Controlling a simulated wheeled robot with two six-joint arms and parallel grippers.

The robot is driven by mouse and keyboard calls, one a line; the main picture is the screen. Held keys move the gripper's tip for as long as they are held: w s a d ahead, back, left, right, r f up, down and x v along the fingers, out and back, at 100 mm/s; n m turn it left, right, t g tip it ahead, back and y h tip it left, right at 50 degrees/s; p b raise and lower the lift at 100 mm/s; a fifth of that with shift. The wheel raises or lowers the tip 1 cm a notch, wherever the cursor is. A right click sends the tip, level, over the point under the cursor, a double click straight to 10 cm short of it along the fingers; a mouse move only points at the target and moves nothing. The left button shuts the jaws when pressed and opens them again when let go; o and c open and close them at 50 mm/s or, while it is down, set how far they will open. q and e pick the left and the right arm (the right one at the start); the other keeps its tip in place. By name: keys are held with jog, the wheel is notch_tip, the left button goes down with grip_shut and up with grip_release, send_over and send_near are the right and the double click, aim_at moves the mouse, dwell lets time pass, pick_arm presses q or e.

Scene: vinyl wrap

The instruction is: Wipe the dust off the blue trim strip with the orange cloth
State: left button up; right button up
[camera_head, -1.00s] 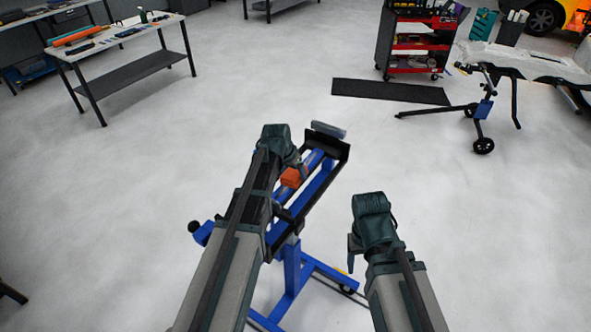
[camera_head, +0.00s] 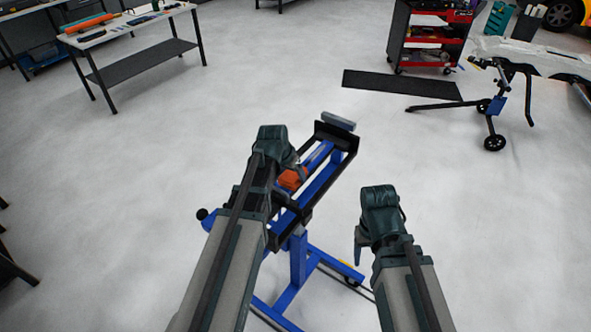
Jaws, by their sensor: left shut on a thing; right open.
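The orange cloth (camera_head: 292,179) is held in my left gripper (camera_head: 298,169), just over the blue work stand. The blue trim strip (camera_head: 319,155) seems to be the slim blue length in the black-ended frame (camera_head: 350,140), running from near left to far right. The stand has similar blue rails, so I cannot be sure which is the strip. My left arm hides its near part. Whether the cloth touches it cannot be told, and dust is too small to see. My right gripper (camera_head: 361,247) is open and empty, to the right of the stand.
A workbench (camera_head: 112,36) with an orange roll and small tools stands at the upper left. A black mat (camera_head: 402,85), a red tool cart (camera_head: 428,45) and a second stand (camera_head: 490,105) are at the upper right. The floor around the blue stand is clear.

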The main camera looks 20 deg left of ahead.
aim_at(286, 181)
pick_arm(q)
jog(key=shift+s+a+r, duration=0.1)
jog(key=shift+s+a, duration=0.2)
jog(key=shift+s, duration=0.55)
jog(key=shift+s+a, duration=0.3)
jog(key=shift+s, duration=0.55)
jog(key=shift+f, duration=0.2)
jog(key=shift+r, duration=0.1)
jog(key=shift+w+d, duration=0.3)
jog(key=shift+w, duration=0.6)
jog(key=shift+w+d, duration=0.25)
jog(key=shift+w, duration=0.6)
jog(key=shift+w+d, duration=0.3)
jog(key=shift+w, duration=0.45)
jog(key=shift+w+d, duration=0.3)
jog(key=shift+w, duration=0.45)
jog(key=shift+w+d, duration=0.3)
jog(key=shift+w, duration=0.6)
jog(key=shift+w+d, duration=0.25)
jog(key=shift+w, duration=0.6)
